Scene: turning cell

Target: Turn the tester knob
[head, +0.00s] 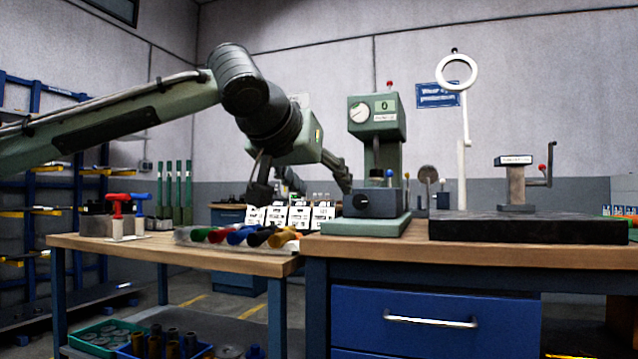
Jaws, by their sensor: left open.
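The green tester (388,118) stands on the right-hand bench, with a round white dial on its upright head and a green base plate. A dark box at its foot carries a small dark round knob (363,200) with a light mark, facing me. A blue ball tops a short stem just above that box. My left gripper (300,184) is open, its two fingers spread and pointing down, left of the tester. It appears empty and apart from the knob. My right gripper is out of view.
Small white labelled boxes (290,215) stand below my left gripper. Coloured-handled tools (240,236) lie in a tray on the left bench. Right of the tester are a ring lamp (457,72) on a white post and a dark plate (530,227) bearing a crank device.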

